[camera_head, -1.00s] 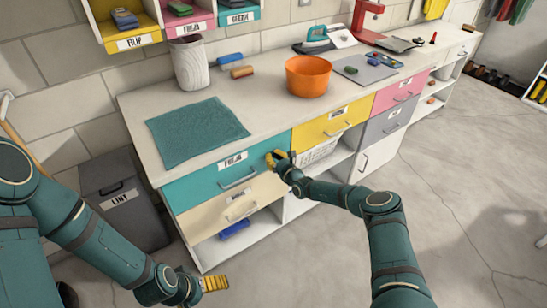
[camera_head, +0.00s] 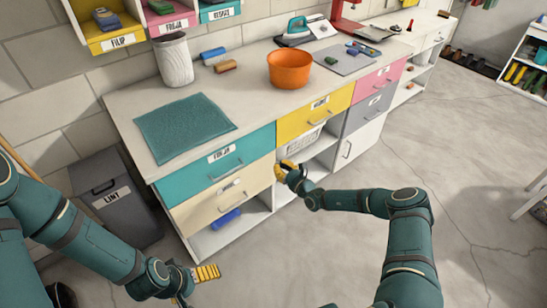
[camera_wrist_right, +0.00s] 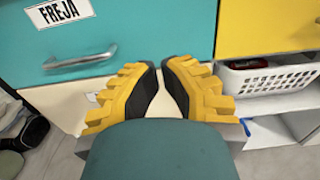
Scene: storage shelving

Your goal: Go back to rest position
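My right gripper (camera_head: 288,167) hangs in front of the shelving unit, near the right edge of the teal FREJA drawer (camera_head: 207,178). In the right wrist view its yellow, black-padded fingers (camera_wrist_right: 160,85) lean towards each other, with a narrow empty gap between the tips. The teal drawer with its metal handle also shows there (camera_wrist_right: 130,40). My left gripper (camera_head: 207,273) is low over the floor at the bottom left, apart from the furniture. Its yellow fingers are seen from the side, so their opening is unclear; no object shows in them.
The worktop holds a teal mat (camera_head: 184,127), a white vase (camera_head: 174,62) and an orange bowl (camera_head: 289,70). A white basket (camera_head: 300,146) stands in the unit under the yellow drawer (camera_head: 316,115). A grey LINT bin (camera_head: 115,200) stands left. The floor on the right (camera_head: 480,185) is mostly clear.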

